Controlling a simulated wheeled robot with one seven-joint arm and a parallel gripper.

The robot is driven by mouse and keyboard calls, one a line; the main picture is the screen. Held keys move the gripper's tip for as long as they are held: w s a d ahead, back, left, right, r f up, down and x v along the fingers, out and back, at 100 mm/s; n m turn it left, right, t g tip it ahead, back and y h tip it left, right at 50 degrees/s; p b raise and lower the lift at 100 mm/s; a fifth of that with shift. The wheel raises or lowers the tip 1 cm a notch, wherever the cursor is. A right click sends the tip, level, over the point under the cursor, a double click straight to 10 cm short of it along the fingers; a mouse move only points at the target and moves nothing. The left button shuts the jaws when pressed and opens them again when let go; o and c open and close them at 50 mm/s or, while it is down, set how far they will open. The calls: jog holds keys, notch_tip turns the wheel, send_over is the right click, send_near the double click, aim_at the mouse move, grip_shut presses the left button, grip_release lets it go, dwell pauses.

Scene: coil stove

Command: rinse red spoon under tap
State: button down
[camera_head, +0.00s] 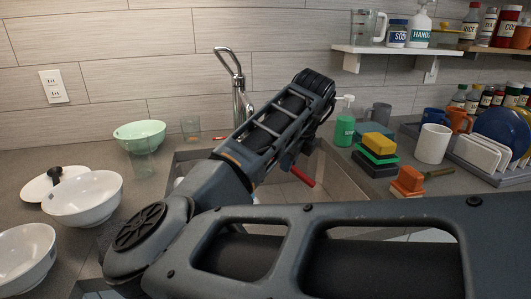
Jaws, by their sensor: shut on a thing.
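A red spoon (302,176) shows as a short red length over the sink basin (336,180). Its other end is hidden behind my arm. My gripper (289,161) is mostly hidden by my own arm links; a small part shows beside the spoon, and it is shut on the spoon. The chrome tap (238,76) stands at the back of the sink, just left of my raised forearm. Its lower part is partly covered by the arm. I cannot tell whether water runs.
White bowls (84,198) and a green bowl (139,134) stand on the left counter. A wall shelf (397,49) holds bottles and jars.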

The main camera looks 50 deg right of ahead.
jog(key=s+a+r+p, duration=0.1)
jog(key=s+r+p, duration=0.3)
jog(key=shift+s+a, duration=0.2)
jog(key=shift+s, duration=0.2)
jog(key=shift+s, duration=0.1)
dwell(0.9)
